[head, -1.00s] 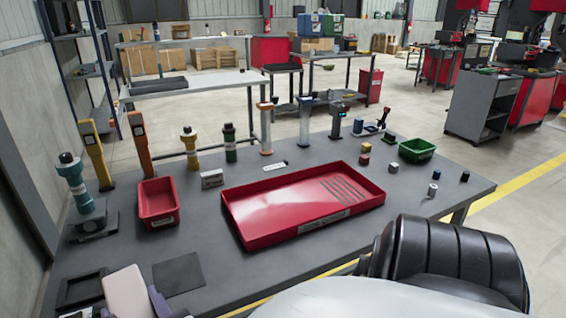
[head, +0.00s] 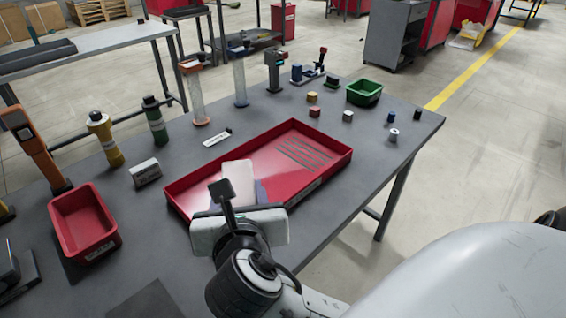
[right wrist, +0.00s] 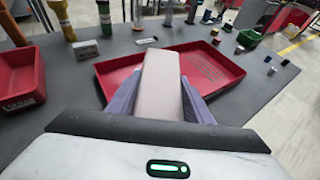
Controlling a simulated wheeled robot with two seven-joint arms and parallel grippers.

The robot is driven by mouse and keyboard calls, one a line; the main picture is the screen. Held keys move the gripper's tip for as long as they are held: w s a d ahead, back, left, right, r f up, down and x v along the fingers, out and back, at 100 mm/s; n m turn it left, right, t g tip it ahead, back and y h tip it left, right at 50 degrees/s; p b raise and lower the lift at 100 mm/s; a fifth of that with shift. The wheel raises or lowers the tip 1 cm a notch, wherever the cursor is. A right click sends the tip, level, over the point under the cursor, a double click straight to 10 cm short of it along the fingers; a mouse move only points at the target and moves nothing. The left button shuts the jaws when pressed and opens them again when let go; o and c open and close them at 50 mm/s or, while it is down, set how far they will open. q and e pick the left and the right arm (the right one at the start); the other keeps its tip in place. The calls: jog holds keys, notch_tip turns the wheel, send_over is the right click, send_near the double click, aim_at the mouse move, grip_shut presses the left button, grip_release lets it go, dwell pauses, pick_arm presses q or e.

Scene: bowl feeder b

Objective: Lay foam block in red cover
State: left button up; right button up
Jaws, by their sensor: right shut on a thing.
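The foam block (head: 237,177) is a pale pinkish slab. My right gripper (head: 243,192) is shut on it, and the block also shows between the two purple fingers in the right wrist view (right wrist: 162,85). The red cover (head: 322,150) is a wide, shallow red tray on the table, with dark slots in its right part. In the head view the block overlaps the left half of the cover. I cannot tell its height above the cover floor. The cover also shows behind the block in the right wrist view (right wrist: 222,72). My left gripper is not in view.
A small red bin (head: 83,222) stands left of the cover, near a white label block (head: 145,172). Several upright tools line the back edge. A green bin (head: 364,92) and several small cubes and cylinders lie at the right. The cover's right half is empty.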

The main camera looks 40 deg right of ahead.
aim_at(235, 168)
jog(key=shift+m+h, duration=0.5)
jog(key=shift+h, duration=0.1)
jog(key=w+d, duration=0.1)
jog(key=w, duration=0.1)
jog(key=w+d, duration=0.2)
jog(key=w, duration=0.1)
jog(key=w+d, duration=0.1)
jog(key=w, duration=0.1)
jog(key=shift+w+d+f, duration=0.1)
jog(key=shift+w+d, duration=0.15)
jog(key=shift+w, duration=0.15)
jog(key=w+d+f+m+g, duration=0.1)
jog(key=w+d+f, duration=0.1)
jog(key=w+d, duration=0.55)
jog(key=shift+h, duration=0.4)
jog(key=f, duration=0.5)
jog(key=shift+w+f+b, duration=0.25)
jog(key=shift+f+b, duration=0.5)
jog(key=shift+f, duration=1.75)
jog(key=o, duration=1)
jog(key=shift+f, duration=0.1)
jog(key=shift+s+a+r, duration=0.2)
jog(key=shift+r, duration=0.05)
jog(key=p+v, duration=0.1)
jog(key=v, duration=1)
jog(key=shift+s+a+r+p, duration=0.1)
jog(key=shift+a+r+p, duration=0.1)
jog(key=shift+p, duration=0.1)
